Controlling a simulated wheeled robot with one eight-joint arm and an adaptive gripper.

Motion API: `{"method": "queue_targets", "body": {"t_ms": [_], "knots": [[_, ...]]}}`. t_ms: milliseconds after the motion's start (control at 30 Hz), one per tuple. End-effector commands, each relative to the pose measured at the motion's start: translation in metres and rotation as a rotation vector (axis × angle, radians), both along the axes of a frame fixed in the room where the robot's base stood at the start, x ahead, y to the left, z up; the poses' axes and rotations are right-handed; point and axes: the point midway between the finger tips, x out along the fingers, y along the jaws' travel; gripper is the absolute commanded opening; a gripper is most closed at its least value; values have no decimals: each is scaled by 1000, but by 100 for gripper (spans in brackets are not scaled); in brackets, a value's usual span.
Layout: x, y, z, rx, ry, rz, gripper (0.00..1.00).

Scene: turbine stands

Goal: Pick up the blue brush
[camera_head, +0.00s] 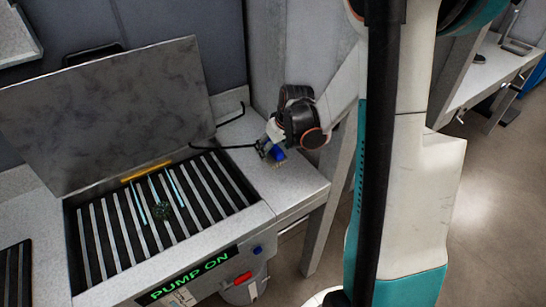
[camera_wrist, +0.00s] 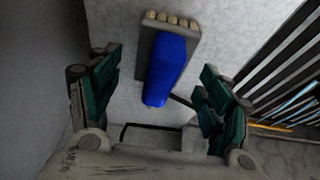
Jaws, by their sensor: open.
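The blue brush (camera_wrist: 167,66) shows in the wrist view, with a blue handle on a grey body and a row of pale bristle tufts along its far end. It lies on a light speckled surface, between and ahead of my two green-padded fingers. My gripper (camera_wrist: 160,97) is open, with clear space on both sides of the brush and nothing held. In the head view the blue brush (camera_head: 278,154) is a small blue patch on the ledge right of the slatted basin, partly hidden by my gripper (camera_head: 268,149), which is close above it.
The slatted basin (camera_head: 110,235) lies left of the brush, its raised grey lid (camera_head: 110,95) behind it. A thin black bent rod (camera_head: 222,148) is close beside my gripper. A "PUMP ON" display (camera_head: 188,275) and a red control (camera_head: 242,278) are on the front. The ledge's front part (camera_head: 292,193) is clear.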

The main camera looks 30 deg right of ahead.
Motion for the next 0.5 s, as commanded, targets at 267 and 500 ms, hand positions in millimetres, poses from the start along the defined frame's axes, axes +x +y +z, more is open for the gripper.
{"method": "queue_targets", "body": {"t_ms": [267, 500], "knots": [[7, 1, -15, 0, 0, 0, 72], [6, 1, -15, 0, 0, 0, 35]]}}
